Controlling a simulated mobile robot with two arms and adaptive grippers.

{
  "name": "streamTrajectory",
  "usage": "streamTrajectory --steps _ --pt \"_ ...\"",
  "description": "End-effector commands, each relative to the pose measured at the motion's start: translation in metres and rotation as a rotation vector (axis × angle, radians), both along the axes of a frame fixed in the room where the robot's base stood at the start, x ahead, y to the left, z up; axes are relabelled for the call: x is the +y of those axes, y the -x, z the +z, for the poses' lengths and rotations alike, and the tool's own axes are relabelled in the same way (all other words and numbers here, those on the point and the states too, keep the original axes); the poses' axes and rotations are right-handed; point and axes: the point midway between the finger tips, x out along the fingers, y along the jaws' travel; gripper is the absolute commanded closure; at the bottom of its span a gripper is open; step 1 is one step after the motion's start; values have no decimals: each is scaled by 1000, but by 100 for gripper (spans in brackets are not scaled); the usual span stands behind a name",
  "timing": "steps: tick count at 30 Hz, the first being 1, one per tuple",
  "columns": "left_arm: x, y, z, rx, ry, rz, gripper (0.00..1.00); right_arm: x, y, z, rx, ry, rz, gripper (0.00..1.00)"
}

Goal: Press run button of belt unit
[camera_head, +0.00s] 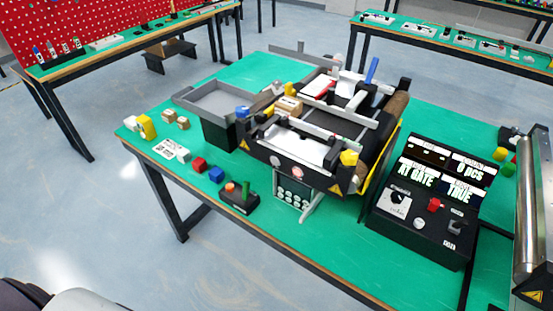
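The belt unit (262,152) is a dark mini conveyor on the green table, with yellow corner pieces and warning triangles. Two small round buttons, one greyish (276,160) and one pinkish (297,172), sit on its front face; their labels are too small to read. A panel with several pale round spots (292,194) is below that face. A black console (420,232) to its right has lit displays reading "AT GATE" and "TRUE", a red control (434,205) and a dial (397,198). I cannot tell which is the run button. Neither gripper is in view.
A small black box with a green stick (240,198) stands at the front edge, beside red (199,165) and blue (216,174) blocks. A grey tray (211,101) is left of the belt. A metal cylinder (535,215) is at the right edge.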

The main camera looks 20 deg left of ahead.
Motion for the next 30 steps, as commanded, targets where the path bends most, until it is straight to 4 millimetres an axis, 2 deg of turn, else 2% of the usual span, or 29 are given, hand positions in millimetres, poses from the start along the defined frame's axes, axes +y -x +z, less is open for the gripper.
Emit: streamTrajectory --steps 12,20,30 --pt "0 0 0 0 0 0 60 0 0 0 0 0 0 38" --pt "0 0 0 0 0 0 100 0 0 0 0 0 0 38" --pt "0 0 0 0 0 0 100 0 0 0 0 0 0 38"
